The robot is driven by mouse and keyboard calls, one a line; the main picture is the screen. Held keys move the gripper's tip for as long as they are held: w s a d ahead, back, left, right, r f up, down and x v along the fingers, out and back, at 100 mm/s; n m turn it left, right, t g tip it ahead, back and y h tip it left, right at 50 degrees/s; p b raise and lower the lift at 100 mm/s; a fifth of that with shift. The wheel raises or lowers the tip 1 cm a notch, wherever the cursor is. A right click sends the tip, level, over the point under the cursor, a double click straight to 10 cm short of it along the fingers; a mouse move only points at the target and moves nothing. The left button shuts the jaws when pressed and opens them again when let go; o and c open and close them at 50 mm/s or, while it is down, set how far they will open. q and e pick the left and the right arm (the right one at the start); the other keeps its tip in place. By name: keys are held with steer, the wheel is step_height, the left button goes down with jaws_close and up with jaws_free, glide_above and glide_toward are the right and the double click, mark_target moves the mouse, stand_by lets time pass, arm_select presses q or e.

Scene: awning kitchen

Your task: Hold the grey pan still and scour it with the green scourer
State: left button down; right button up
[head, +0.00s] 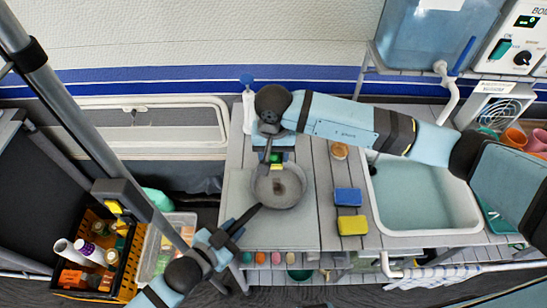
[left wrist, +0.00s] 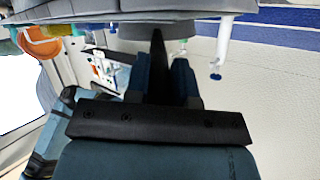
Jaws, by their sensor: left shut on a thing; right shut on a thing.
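The grey pan (head: 287,190) sits on the grey worktop left of the sink, its dark handle (head: 246,217) pointing to the lower left. My left gripper (head: 233,228) is shut on this handle. The handle also shows in the left wrist view (left wrist: 158,65), running away from the jaws to the pan. My right gripper (head: 272,157) reaches down over the pan's far side and is shut on the green scourer (head: 276,157). Only a little green shows below the jaws; whether it touches the pan cannot be told.
Blue (head: 348,197) and yellow (head: 353,225) sponges lie right of the pan. The sink (head: 474,222) holds water. A small jar (head: 340,151) and a white bottle (head: 249,112) stand at the back. A crate of bottles (head: 70,277) is at the lower left.

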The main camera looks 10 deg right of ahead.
steer(key=shift+r, duration=0.9)
arm_select(q)
steer(key=c, duration=0.9)
jaws_free()
steer(key=v, duration=1.2)
